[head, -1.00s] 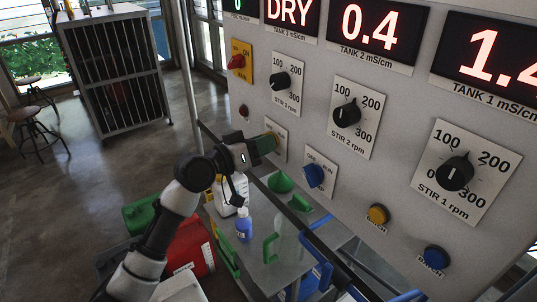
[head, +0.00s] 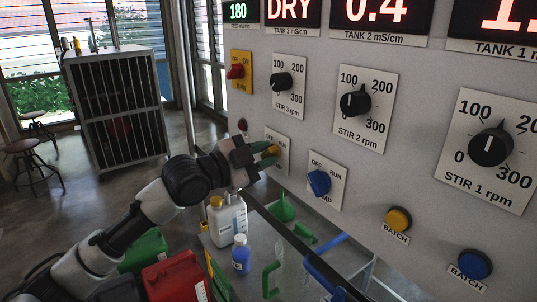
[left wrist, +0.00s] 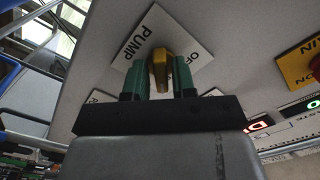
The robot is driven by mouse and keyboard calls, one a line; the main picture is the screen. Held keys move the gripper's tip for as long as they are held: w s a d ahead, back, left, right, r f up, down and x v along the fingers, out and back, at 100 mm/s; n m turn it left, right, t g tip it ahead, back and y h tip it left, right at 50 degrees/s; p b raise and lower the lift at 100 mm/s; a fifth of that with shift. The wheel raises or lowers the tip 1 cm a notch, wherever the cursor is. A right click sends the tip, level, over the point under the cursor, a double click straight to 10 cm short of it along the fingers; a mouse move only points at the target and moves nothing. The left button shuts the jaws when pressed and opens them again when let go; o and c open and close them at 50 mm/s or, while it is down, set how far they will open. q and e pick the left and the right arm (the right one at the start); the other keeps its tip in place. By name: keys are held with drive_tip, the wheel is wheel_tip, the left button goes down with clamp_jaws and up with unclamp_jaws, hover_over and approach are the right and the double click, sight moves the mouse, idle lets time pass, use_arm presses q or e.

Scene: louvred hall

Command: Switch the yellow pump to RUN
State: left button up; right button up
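The yellow pump knob (head: 272,151) sits on a small white plate (head: 284,142) low on the grey panel. My left gripper (head: 269,156) is at this knob, with its green fingers on both sides of it. In the left wrist view the yellow knob (left wrist: 161,70) stands between the two fingers (left wrist: 160,82), which look closed against its sides. The plate there (left wrist: 150,38) reads PUMP and part of OFF; RUN is hidden. The gripper partly covers the knob in the head view, and its setting is hard to read. My right gripper is not in view.
A blue knob (head: 319,182) marked OFF and RUN is just to the right. Black stir dials (head: 355,102), a red switch (head: 236,71) and batch buttons (head: 398,219) share the panel. Below are a white jug (head: 227,222), a blue bottle (head: 241,256) and a red canister (head: 176,277).

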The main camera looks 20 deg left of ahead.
use_arm(q)
drive_tip(key=shift+o, duration=1.4)
drive_tip(key=shift+r, duration=0.1)
drive_tip(key=b+v, duration=0.1)
drive_tip(key=v, duration=0.6)
drive_tip(key=b+v, duration=0.2)
drive_tip(key=v, duration=0.8)
drive_tip(key=shift+s+a, duration=0.25)
drive_tip(key=shift+s, duration=0.05)
